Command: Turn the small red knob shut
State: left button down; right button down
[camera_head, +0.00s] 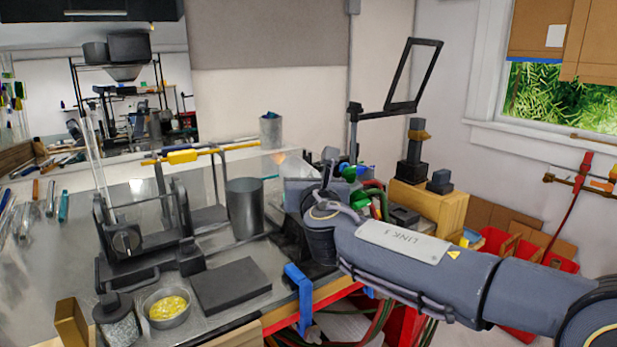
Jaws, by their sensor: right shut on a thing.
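My right arm comes in from the right, and my right gripper (330,172) is at the valve cluster at the bench's right end. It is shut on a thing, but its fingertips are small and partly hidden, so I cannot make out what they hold. A green knob (349,173) and a blue knob (363,171) show just right of the gripper. A small red part (376,208) shows below them, above my forearm; I cannot tell if it is the small red knob. My left gripper is out of view.
The metal bench (95,270) holds a burner stand with a dial (126,240), a grey cup (245,207), a dark slab (230,286) and a bowl of yellow bits (167,308). A wooden block (440,205) with black fittings stands behind my arm. Red bins (500,245) stand at right.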

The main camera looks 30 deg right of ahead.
jog(key=m+g+h, duration=0.1)
jog(key=m+g+h+p, duration=0.1)
jog(key=h, duration=0.1)
jog(key=m+g+h, duration=0.1)
jog(key=m, duration=0.1)
jog(key=shift+f+h, duration=0.3)
jog(key=shift+h, duration=0.1)
jog(key=m+g+h+p, duration=0.1)
jog(key=g, duration=0.1)
jog(key=m+g+h+p, duration=0.1)
jog(key=m, duration=0.1)
jog(key=shift+s+d+r+g+h+p, duration=0.1)
jog(key=shift+s+d+g+h+p, duration=0.1)
jog(key=shift+g+h+p, duration=0.15)
jog(key=m+g+p, duration=0.1)
jog(key=m+g+h+p, duration=0.1)
jog(key=m+g+p, duration=0.1)
jog(key=m+g+h+p, duration=0.1)
jog(key=g+p, duration=0.1)
jog(key=shift+s+d+r+g, duration=0.1)
jog(key=shift+s+d+g, duration=0.05)
jog(key=shift+s+g, duration=0.15)
jog(key=shift+s+d+m+g+p, duration=0.1)
jog(key=shift+s+m+g+p, duration=0.05)
jog(key=shift+m+g+p, duration=0.8)
jog(key=shift+f+m+g+p, duration=0.3)
jog(key=shift+m+g, duration=0.05)
jog(key=shift+g, duration=0.15)
jog(key=shift+s, duration=0.1)
jog(key=shift+f, duration=0.1)
